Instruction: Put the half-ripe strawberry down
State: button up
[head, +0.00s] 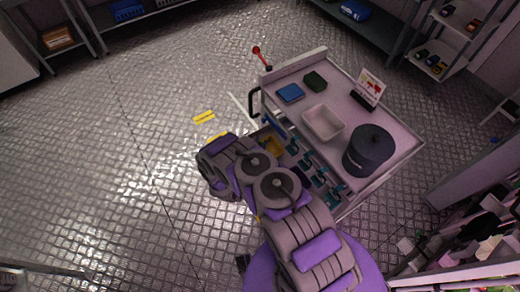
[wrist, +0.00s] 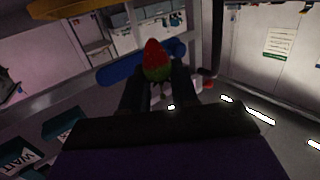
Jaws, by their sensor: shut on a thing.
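The half-ripe strawberry (wrist: 157,58), red on its upper part and green below, is in the wrist view. It sits between the two dark fingertips of my gripper (wrist: 158,76), which is shut on it. In the head view my purple and grey arm reaches over the near left side of a white cart (head: 398,150). My gripper and the strawberry cannot be made out there. On the cart top are a white tray (head: 322,123), a dark round bucket (head: 368,150), a blue box (head: 290,92) and a dark green box (head: 315,81).
A small sign (head: 369,88) with red pictures stands on the cart. Teal items (head: 319,178) line its near side, and a yellow item (head: 271,145) lies near my arm. Shelving racks (head: 447,40) stand behind. A cluttered bin (head: 480,235) is at lower right. The left floor is open.

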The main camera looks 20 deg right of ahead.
jog(key=shift+d+f+b, duration=0.15)
jog(key=shift+f+b, duration=0.1)
jog(key=shift+f, duration=0.65)
jog(key=shift+d+f+b, duration=0.1)
jog(key=shift+f+b, duration=0.1)
jog(key=shift+f, duration=0.65)
jog(key=shift+a+f, duration=0.15)
jog(key=shift+f, duration=0.3)
jog(key=o, duration=0.7)
jog(key=shift+r, duration=0.1)
